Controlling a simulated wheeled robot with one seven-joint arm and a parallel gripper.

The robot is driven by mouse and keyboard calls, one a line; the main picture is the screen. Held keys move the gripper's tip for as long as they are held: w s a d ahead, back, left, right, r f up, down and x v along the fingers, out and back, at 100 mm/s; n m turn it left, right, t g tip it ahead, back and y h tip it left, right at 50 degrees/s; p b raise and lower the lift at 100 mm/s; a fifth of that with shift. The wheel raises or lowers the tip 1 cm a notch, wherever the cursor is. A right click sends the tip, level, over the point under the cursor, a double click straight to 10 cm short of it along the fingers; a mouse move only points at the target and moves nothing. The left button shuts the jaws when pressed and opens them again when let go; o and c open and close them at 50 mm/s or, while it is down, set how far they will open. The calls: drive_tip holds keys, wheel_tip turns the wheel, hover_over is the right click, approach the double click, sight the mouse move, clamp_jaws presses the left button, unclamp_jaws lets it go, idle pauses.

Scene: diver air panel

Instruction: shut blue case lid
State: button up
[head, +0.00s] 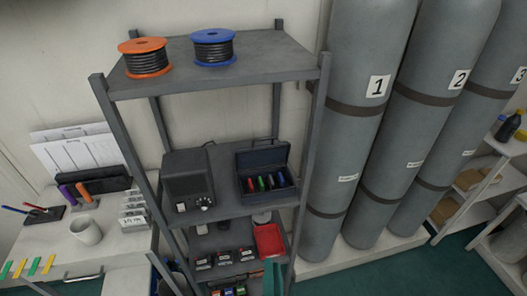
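The dark blue case (247,197) stands on the right side of the grey rack's middle shelf. Its lid (263,157) is open and stands up at the back, leaning near the rear of the shelf. My gripper does not show in the head view.
A dark grey box with a knob (190,183) stands left of the case. The rack's right front post (311,140) rises close to the case's right side. The top shelf (265,62) above holds an orange spool (146,58) and a blue spool (213,48). Grey cylinders (352,130) stand right.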

drive_tip(key=w+r+m+y, duration=0.1)
drive_tip(key=w+r+m, duration=0.3)
drive_tip(key=w+r, duration=0.65)
drive_tip(key=m+t+y, duration=0.1)
drive_tip(key=m+y, duration=0.1)
drive_tip(key=y, duration=0.1)
approach(264, 139)
drive_tip(key=x, duration=1)
drive_tip(key=shift+w+f, duration=0.1)
drive_tip(key=shift+f, duration=0.1)
drive_tip(key=shift+c, duration=0.4)
drive_tip(key=shift+a, duration=0.1)
clamp_jaws()
